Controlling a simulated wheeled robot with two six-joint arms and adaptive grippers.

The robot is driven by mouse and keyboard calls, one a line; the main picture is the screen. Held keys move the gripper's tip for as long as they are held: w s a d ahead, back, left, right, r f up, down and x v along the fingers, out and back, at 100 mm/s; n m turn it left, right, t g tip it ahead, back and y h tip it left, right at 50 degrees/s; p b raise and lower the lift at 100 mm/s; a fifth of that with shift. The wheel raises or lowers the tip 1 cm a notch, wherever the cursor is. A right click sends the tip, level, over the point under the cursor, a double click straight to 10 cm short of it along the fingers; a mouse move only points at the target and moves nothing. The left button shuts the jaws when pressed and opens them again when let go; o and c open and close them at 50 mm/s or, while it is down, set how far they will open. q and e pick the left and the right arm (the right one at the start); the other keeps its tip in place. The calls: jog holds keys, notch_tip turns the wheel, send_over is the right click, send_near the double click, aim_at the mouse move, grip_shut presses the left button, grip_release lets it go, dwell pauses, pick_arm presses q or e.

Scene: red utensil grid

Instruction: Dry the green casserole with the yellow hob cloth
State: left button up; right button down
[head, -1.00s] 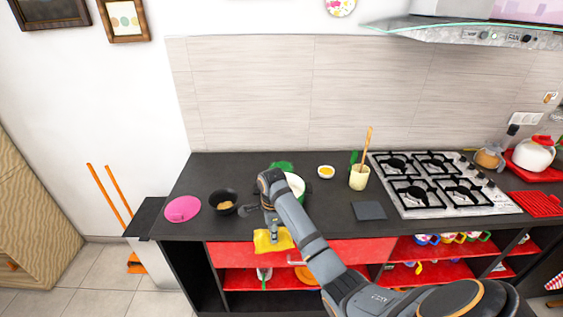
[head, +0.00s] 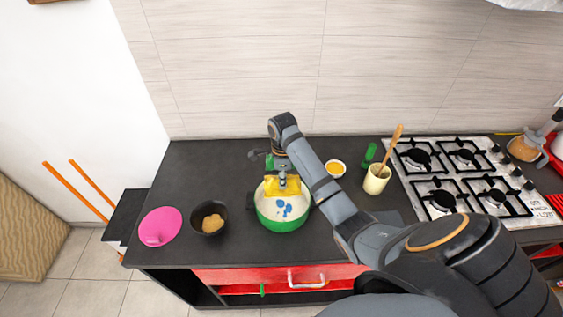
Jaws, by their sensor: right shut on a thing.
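The green casserole (head: 284,224) stands open on the dark counter, with a cream inside and several blue patches on its inner floor. My right gripper (head: 283,181) is above the back part of the casserole, shut on the yellow hob cloth (head: 282,190). The cloth hangs at the casserole's opening, over its back inner side; I cannot tell whether it touches the inside. My left gripper is not in view.
A black bowl (head: 209,218) with brownish food and a pink disc (head: 160,226) lie to the left. A small bowl of yellow stuff (head: 336,168), a cream utensil pot (head: 376,179) and the gas hob (head: 455,178) are to the right. A red drawer (head: 262,275) is below the counter.

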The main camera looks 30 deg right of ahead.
jog(key=shift+s+a+r+p, duration=0.35)
jog(key=shift+s+a+r, duration=0.4)
jog(key=shift+s+r, duration=0.3)
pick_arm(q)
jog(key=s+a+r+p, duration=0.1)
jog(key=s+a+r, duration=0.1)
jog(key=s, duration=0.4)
pick_arm(e)
jog(key=shift+w+d+f, duration=0.15)
jog(key=shift+w, duration=0.05)
jog(key=f, duration=0.2)
jog(key=f+b, duration=0.1)
jog(key=f, duration=0.1)
jog(key=shift+w+d+f, duration=0.15)
jog(key=shift+w+d, duration=0.05)
jog(key=b, duration=0.2)
send_over(282, 207)
notch_tip(282, 207, down, 5)
jog(key=shift+f, duration=0.85)
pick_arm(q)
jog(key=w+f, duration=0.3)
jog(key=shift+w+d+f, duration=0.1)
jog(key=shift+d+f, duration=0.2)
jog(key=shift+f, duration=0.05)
pick_arm(e)
jog(key=shift+f, duration=0.15)
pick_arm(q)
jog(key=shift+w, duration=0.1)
pick_arm(e)
jog(key=shift+f, duration=0.6)
